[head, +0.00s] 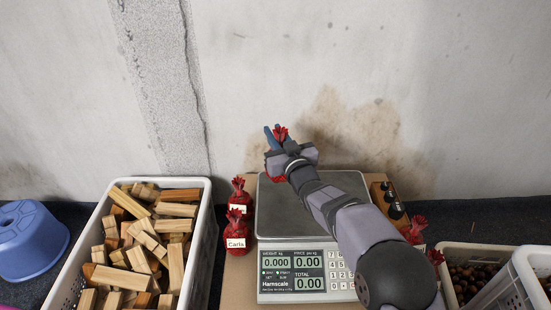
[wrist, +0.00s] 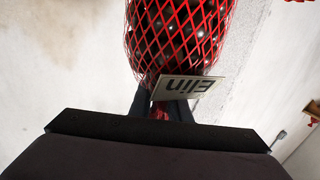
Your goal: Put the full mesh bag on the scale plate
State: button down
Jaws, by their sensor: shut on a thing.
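The full red mesh bag (wrist: 185,35) with dark round contents fills the top of the wrist view. A tag reading "Elin" hangs on it, upside down there. My gripper (wrist: 160,108) is shut on the bag's gathered neck. In the head view my gripper (head: 277,136) is over the far left part of the scale plate (head: 330,182), with the bag's red tuft showing and some red below it. Most of the bag is hidden there by my gripper. The scale (head: 305,284) shows 0.000, so the bag appears held clear of the plate.
Two red bags, one tagged "Carla" (head: 236,235), stand left of the scale. More red bags (head: 417,229) stand at its right, partly behind my arm. A crate of wood blocks (head: 207,200), a blue stool (head: 32,240) and a chestnut crate (head: 480,247) flank the setup. A wall rises behind.

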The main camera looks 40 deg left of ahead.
jog(key=shift+f+b, duration=1.05)
jog(key=shift+f, duration=1.9)
jog(key=c, duration=1.7)
grip_release()
jog(key=shift+f, duration=0.1)
jog(key=shift+o, duration=0.2)
jog(key=shift+r, duration=0.25)
jog(key=p+v, duration=0.3)
jog(key=v, duration=0.9)
jog(key=shift+s, duration=0.1)
